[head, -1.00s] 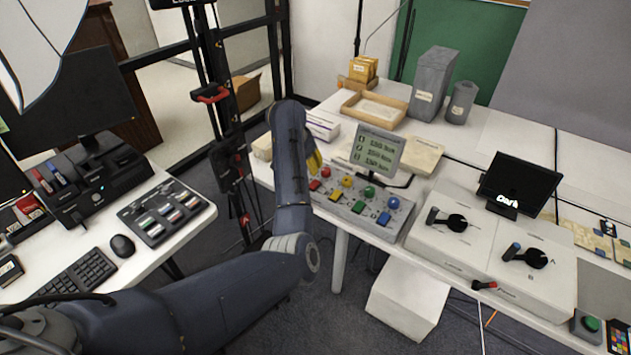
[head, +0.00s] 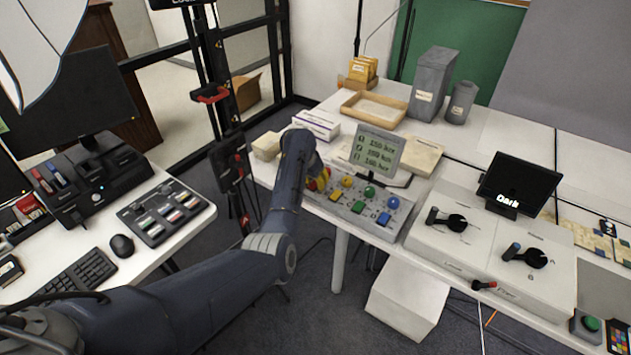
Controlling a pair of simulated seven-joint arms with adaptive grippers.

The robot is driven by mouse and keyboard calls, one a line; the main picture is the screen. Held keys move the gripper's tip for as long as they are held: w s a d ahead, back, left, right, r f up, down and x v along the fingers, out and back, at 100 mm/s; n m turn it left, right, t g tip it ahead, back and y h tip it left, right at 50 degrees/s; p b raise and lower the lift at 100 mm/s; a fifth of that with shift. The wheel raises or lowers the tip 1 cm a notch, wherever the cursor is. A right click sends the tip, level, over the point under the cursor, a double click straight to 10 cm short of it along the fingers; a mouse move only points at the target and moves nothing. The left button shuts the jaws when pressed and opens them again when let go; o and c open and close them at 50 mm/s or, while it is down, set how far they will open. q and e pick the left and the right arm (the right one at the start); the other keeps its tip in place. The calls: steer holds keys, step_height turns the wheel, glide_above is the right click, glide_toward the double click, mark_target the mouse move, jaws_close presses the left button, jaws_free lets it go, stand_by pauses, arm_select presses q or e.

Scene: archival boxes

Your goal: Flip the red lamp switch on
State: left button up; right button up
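My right gripper is not in view.
A small screen (head: 378,149) stands behind the panel. A white box (head: 318,124) and a wooden tray (head: 374,108) lie further back. To the right are boxes with black levers (head: 447,219) and a dark display (head: 518,184). A black stand with a red handle (head: 211,95) rises left of the table.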

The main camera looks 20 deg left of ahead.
mark_target(314, 184)
arm_select(q)
steer(key=shift+o, duration=0.2)
jaws_close()
steer(key=shift+g, duration=0.3)
steer(key=shift+w+d+f+g+y, duration=0.15)
steer(key=shift+g+y, duration=0.25)
steer(key=shift+g, duration=0.7)
steer(key=shift+c, duration=0.2)
jaws_free()
steer(key=shift+f, duration=0.1)
step_height(314, 184, up, 12)
steer(key=s, duration=0.1)
steer(key=shift+a, duration=0.2)
stand_by(0.3)
